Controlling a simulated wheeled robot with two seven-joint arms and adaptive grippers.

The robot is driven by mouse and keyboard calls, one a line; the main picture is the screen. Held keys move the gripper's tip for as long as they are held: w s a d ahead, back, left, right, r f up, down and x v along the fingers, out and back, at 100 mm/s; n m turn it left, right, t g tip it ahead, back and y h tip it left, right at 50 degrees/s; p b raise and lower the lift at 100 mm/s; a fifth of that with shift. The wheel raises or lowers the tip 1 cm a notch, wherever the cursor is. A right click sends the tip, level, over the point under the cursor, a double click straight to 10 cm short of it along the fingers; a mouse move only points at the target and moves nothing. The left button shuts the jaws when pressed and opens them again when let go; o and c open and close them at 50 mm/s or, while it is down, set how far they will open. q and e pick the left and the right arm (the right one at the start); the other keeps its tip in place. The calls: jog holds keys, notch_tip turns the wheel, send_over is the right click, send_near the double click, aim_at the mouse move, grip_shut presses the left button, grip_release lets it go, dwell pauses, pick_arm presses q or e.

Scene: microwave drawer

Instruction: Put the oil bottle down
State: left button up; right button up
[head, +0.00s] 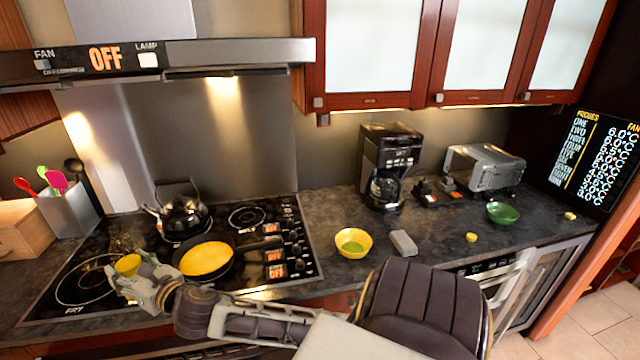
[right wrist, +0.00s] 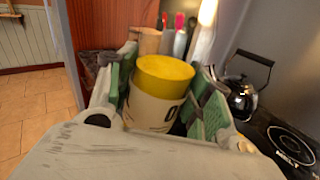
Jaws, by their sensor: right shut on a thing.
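The oil bottle is a pale bottle with a yellow cap, and part of a dark letter shows on its label. My right gripper (head: 138,282) is shut on the oil bottle (head: 128,264) over the left front part of the stove. In the right wrist view the bottle (right wrist: 160,92) stands between the green finger pads of the gripper (right wrist: 162,100). Its lower end is hidden, so I cannot tell whether it touches the stove. My left gripper is not in view.
A frying pan (head: 207,259) with yellow contents sits just right of the gripper. A black kettle (head: 183,217) stands behind it. A utensil holder (head: 68,210) stands left of the stove. A yellow bowl (head: 353,243) and a grey block (head: 403,243) are on the counter at the right.

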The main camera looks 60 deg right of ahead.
jog(key=s+f+b, duration=0.1)
jog(key=s+f, duration=0.2)
jog(key=f, duration=0.4)
jog(key=s+f, duration=0.4)
jog(key=f, duration=0.3)
jog(key=shift+s+a+f+b, duration=0.2)
jog(key=shift+a+f+b, duration=0.15)
jog(key=shift+b, duration=0.05)
